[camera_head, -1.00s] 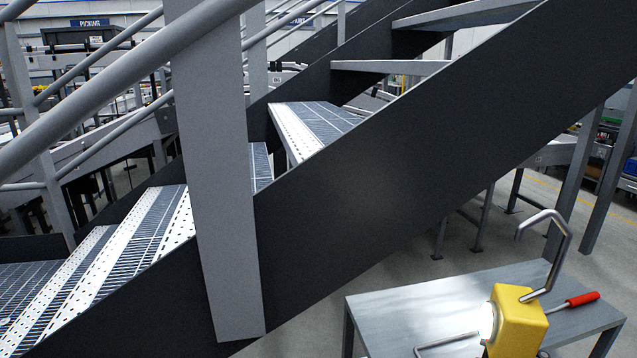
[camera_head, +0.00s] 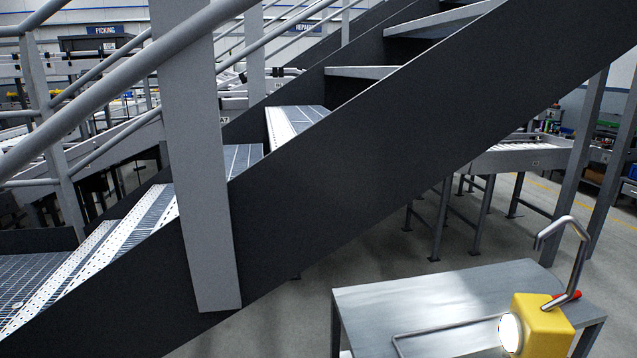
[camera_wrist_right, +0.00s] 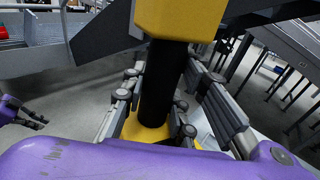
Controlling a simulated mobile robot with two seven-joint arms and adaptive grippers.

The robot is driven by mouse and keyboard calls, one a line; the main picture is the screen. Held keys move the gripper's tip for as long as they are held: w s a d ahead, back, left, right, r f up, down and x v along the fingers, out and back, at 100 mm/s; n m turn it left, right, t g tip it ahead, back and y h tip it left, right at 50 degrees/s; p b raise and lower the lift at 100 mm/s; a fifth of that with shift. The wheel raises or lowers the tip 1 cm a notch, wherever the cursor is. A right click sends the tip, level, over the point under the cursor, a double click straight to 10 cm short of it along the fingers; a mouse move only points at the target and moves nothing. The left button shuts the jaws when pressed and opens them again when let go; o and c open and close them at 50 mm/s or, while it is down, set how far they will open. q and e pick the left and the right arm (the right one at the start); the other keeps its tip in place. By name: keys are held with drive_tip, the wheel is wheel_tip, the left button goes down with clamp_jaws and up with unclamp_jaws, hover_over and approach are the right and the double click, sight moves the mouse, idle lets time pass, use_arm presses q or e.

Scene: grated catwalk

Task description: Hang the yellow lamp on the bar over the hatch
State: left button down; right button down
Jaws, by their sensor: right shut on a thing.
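The yellow lamp (camera_head: 543,328) is at the lower right of the head view, in front of a grey table. Its lit round face points left, and a bent metal hook (camera_head: 570,255) rises from its top. In the right wrist view the lamp's yellow body (camera_wrist_right: 180,18) is at the top, with a black handle (camera_wrist_right: 163,85) below it. My right gripper (camera_wrist_right: 165,90) is shut around this handle. A purple arm with dark fingers, seemingly my left gripper (camera_wrist_right: 28,116), shows at the left edge there; its opening is unclear. I cannot make out the bar or hatch for certain.
The grey table (camera_head: 375,305) stands at lower right. A dark stair side (camera_head: 350,190) and a grey post (camera_head: 200,190) fill the middle and left.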

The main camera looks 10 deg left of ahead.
drive_tip(key=shift+w+d+r+g, duration=0.1)
drive_tip(key=shift+d+g, duration=0.1)
drive_tip(key=shift+g, duration=0.1)
drive_tip(key=shift+t+h, duration=0.4)
drive_tip(key=a+f, duration=0.1)
drive_tip(key=s+a+f, duration=0.1)
drive_tip(key=a+f, duration=0.1)
drive_tip(key=f, duration=0.1)
drive_tip(key=m+t+h, duration=0.1)
drive_tip(key=f, duration=0.1)
drive_tip(key=shift+s+a+f+m+t, duration=0.15)
drive_tip(key=shift+a+f+m+t, duration=0.15)
drive_tip(key=shift+m, duration=0.1)
drive_tip(key=s+d+f+m+t+h, duration=0.2)
drive_tip(key=s+f+m+h, duration=0.1)
drive_tip(key=f, duration=0.5)
drive_tip(key=s+d+f+m+t+h, duration=0.2)
drive_tip(key=s+f+h, duration=0.3)
drive_tip(key=f, duration=0.3)
drive_tip(key=shift+s+d+f+m+t, duration=0.15)
drive_tip(key=shift+s+d+m+t, duration=0.25)
drive_tip(key=shift+s+d+m, duration=0.3)
drive_tip(key=shift+w+h, duration=0.2)
drive_tip(key=shift+h, duration=0.1)
drive_tip(key=shift+w+a+m, duration=0.1)
drive_tip(key=shift+a+m, duration=0.25)
drive_tip(key=shift+m, duration=0.05)
drive_tip(key=shift+a+h, duration=0.1)
drive_tip(key=shift+h, duration=0.3)
